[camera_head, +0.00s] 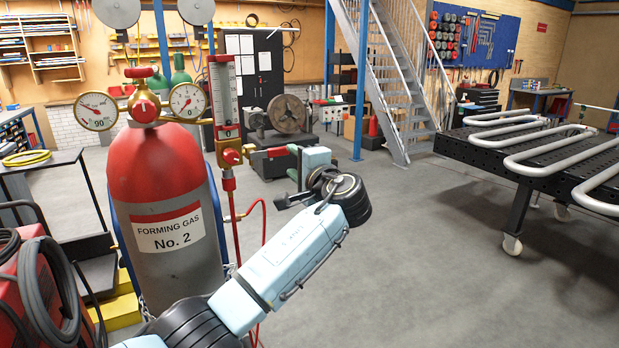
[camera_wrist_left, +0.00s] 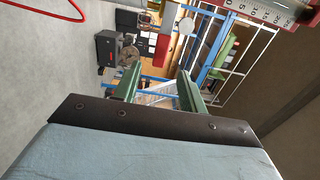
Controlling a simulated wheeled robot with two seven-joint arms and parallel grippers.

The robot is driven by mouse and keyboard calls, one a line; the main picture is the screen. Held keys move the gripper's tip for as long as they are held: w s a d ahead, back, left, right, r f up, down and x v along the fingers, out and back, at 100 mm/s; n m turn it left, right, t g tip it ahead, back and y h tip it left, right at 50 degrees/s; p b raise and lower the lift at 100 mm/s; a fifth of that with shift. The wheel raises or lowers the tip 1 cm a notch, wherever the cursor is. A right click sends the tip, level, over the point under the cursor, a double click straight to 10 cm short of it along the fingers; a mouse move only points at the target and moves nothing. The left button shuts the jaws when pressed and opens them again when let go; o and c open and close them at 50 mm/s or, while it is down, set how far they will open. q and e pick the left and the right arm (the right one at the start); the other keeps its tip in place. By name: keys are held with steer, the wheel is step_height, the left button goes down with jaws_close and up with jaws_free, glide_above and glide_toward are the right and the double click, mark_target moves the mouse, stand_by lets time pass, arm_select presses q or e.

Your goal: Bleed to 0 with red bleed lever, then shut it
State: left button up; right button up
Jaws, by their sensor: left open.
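A red and grey forming gas cylinder No. 2 (camera_head: 160,195) stands at the left with a red-knobbed regulator (camera_head: 143,106) on top. A left gauge (camera_head: 97,111) and a right gauge (camera_head: 187,101) flank it; their needles are too small to read surely. A flow tube (camera_head: 226,95) stands beside them, also at the wrist view's top right (camera_wrist_left: 268,10). Below it is a brass valve with a red knob (camera_head: 231,157). A red lever handle (camera_head: 277,152) shows to its right. My left gripper (camera_head: 294,150) appears close beside this handle. Its green fingers (camera_wrist_left: 158,88) are apart, with nothing visibly held.
A red hose (camera_head: 262,225) hangs below the valve. A black perforated table (camera_head: 555,155) with bent pipes stands at the right. A red machine with coiled cables (camera_head: 40,290) is at the lower left. The middle floor is clear.

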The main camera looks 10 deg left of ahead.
arm_select(q)
steer(key=b+v, duration=0.1)
steer(key=v, duration=0.5)
steer(key=shift+s+d, duration=0.2)
steer(key=shift+s, duration=0.05)
